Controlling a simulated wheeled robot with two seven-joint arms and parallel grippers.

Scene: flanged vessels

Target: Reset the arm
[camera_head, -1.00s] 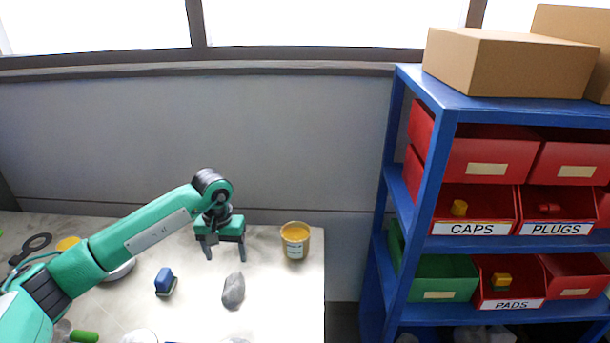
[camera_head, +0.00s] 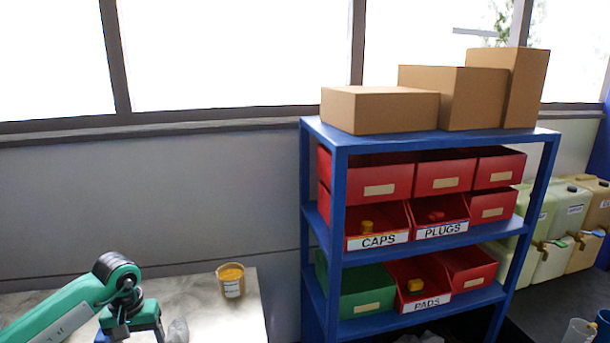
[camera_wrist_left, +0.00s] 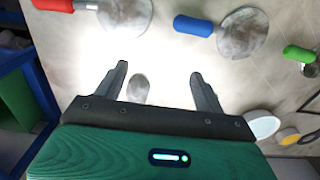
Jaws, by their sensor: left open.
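My left gripper (camera_head: 130,337) is at the bottom left of the head view, above the pale worktop (camera_head: 205,312), with its lower part cut off by the frame edge. In the left wrist view my left gripper (camera_wrist_left: 159,72) has its two fingers wide apart. Nothing is held between them. A small grey lump (camera_wrist_left: 138,91) lies on the worktop beyond the fingers. My right gripper is in neither view.
A yellow-filled cup (camera_head: 231,281) stands near the worktop's back right. A blue shelf (camera_head: 340,240) with red and green bins stands to the right. Red-handled (camera_wrist_left: 60,5), blue-handled (camera_wrist_left: 193,25) and green-handled (camera_wrist_left: 298,54) tools lie on the worktop.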

